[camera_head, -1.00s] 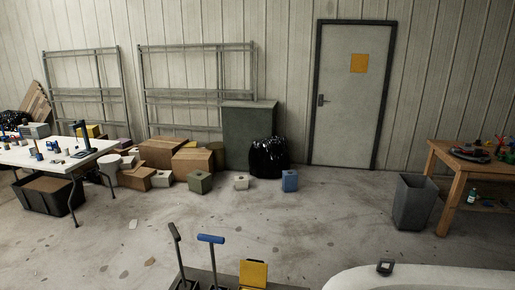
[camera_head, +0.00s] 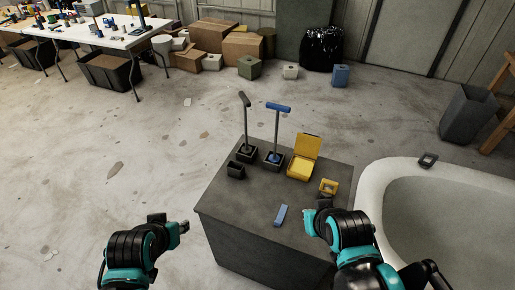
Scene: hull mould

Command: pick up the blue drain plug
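A tool with a blue T-shaped handle (camera_head: 278,108) stands upright in a dark square holder (camera_head: 273,163) on the grey cabinet top. A small blue bar (camera_head: 281,215) lies flat nearer the front. I cannot tell for certain which of these is the blue drain plug. My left gripper (camera_head: 172,221) is empty, left of the cabinet, its fingers apart. My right gripper (camera_head: 316,210) is over the cabinet's right side, right of the blue bar and apart from it. It looks open and empty, though its fingers are partly hidden.
The cabinet top (camera_head: 235,200) also holds a black-handled tool (camera_head: 245,118), a small dark cup (camera_head: 236,170), an open yellow box (camera_head: 302,158) and a yellow square ring (camera_head: 329,186). A white tub-like mould (camera_head: 372,180) stands at the right, with a dark block (camera_head: 428,160) on its rim.

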